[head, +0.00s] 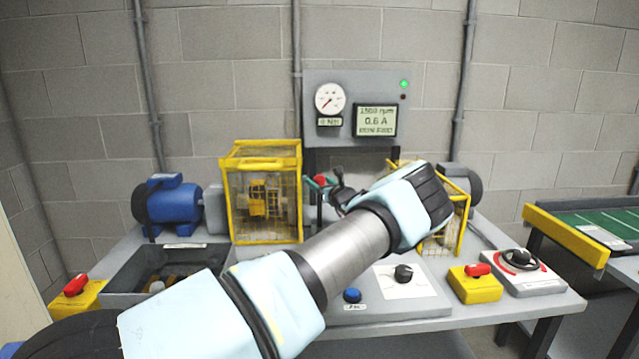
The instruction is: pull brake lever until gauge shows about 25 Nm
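The brake lever with a red knob (320,181) stands upright between the two yellow cages, below the panel. My gripper (340,188) is at the lever's right side, very close to the knob; whether they touch is unclear. My own wrist hides much of the gripper, and its opening cannot be made out. The round white gauge (329,98) has its red needle toward the lower left, and the small readout (329,121) under it seems to show 0 Nm.
The display (376,120) reads about 1500 rpm and 0.6 A. A blue motor (167,203) and yellow cage (262,190) stand left; another cage (458,215) is partly behind my wrist. A grey bin (220,252), dial (403,273), and red-switch yellow box (475,284) are in front.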

